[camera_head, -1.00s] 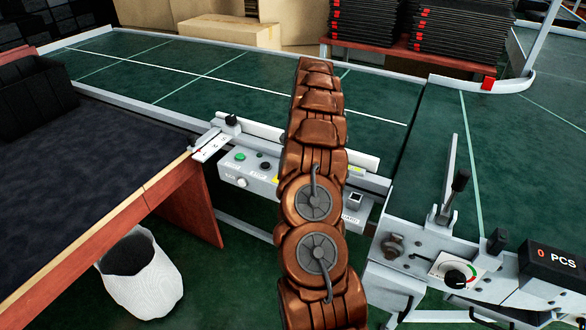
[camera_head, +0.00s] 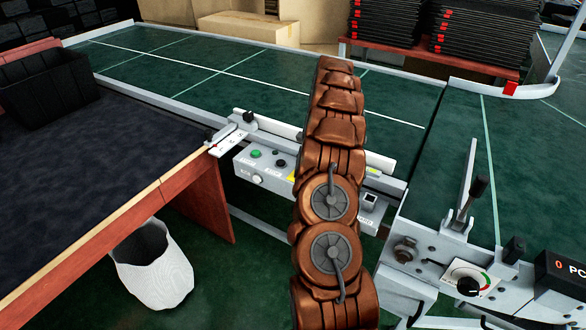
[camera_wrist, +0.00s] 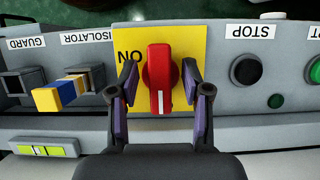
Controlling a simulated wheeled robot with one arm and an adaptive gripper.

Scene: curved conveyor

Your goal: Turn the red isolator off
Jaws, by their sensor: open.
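The red isolator (camera_wrist: 159,78) is a rotary handle on a yellow plate (camera_wrist: 185,45) in the wrist view, seen upside down. Its handle stands along the picture's vertical, with a white mark at its lower end. The word "ON" shows on the plate beside it. My gripper (camera_wrist: 162,88) is open, with one finger on each side of the handle and a visible gap to it. In the head view my arm hides the isolator and the gripper; only a sliver of yellow shows beside the arm.
Beside the isolator on the grey panel are a black STOP button (camera_wrist: 246,70), a green button (camera_wrist: 314,72) and a blue-yellow key-like plug (camera_wrist: 68,93). In the head view a wooden-edged table (camera_head: 90,190), a white bin (camera_head: 153,265) and a counter unit (camera_head: 560,275) stand around.

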